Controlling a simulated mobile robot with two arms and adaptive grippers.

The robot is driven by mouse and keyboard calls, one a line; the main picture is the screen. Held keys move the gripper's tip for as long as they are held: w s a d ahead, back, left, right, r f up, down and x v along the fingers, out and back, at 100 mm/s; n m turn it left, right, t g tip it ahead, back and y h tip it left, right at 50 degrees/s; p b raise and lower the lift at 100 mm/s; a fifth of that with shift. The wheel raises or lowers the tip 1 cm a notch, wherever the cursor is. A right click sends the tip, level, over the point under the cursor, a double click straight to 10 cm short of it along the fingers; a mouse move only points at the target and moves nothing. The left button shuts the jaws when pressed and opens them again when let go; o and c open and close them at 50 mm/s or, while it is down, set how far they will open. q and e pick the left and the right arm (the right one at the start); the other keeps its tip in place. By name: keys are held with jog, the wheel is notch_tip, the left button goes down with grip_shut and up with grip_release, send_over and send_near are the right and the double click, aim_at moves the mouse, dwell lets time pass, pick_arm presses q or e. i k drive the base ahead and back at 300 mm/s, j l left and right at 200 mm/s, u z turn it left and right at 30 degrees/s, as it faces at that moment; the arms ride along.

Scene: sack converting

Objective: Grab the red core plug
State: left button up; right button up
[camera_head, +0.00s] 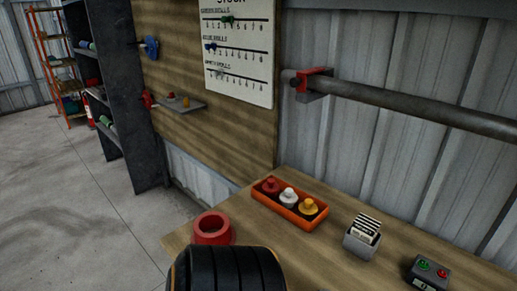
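A red, hollow, ring-like piece with a wide flange (212,230) sits at the near left edge of the wooden table, and its shape fits a core plug. A smaller red-topped piece (270,184) stands in the left end of an orange tray (289,213), beside a white-topped piece (289,196) and a yellow-topped piece (308,207). I cannot be certain which red piece is named the core plug. Neither of my grippers shows in the head view.
A black ribbed rounded shape (228,271) fills the bottom edge, close in front of the red ring. A grey card holder (362,238) and a button box (430,273) stand to the right. A grey bar (420,107) runs along the wall. Bare wood lies between tray and ring.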

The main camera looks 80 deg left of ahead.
aim_at(270, 188)
jog(key=u, duration=0.4)
jog(key=k+j+u, duration=0.1)
jog(key=u, duration=0.35)
jog(key=j+u, duration=0.15)
jog(key=u, duration=0.25)
jog(key=j+u, duration=0.1)
jog(key=u, duration=0.35)
jog(key=j+u, duration=0.15)
jog(key=u, duration=0.25)
jog(key=k, duration=0.05)
